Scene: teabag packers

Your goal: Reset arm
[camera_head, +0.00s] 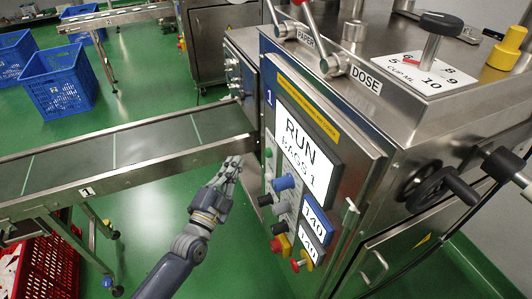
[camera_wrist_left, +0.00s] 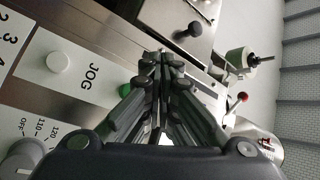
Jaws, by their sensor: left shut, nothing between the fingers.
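My left gripper (camera_head: 232,164) comes up from the bottom in the head view. It is shut and empty, just left of the machine's control panel (camera_head: 297,133) and in front of the conveyor's near edge. I cannot tell whether it touches the panel. In the left wrist view the closed fingers (camera_wrist_left: 162,62) point away from the camera. A white button labelled JOG (camera_wrist_left: 58,62) and a green button (camera_wrist_left: 125,90) are to their left. My right gripper is not in view.
The panel screen reads RUN, BAGS 1, with several knobs (camera_head: 285,182) below. A conveyor (camera_head: 120,158) runs left from the machine. A red crate (camera_head: 50,262) is at lower left. Blue crates (camera_head: 62,82) stand behind. A black-handled crank (camera_head: 440,185) projects at right. Green floor is open below the conveyor.

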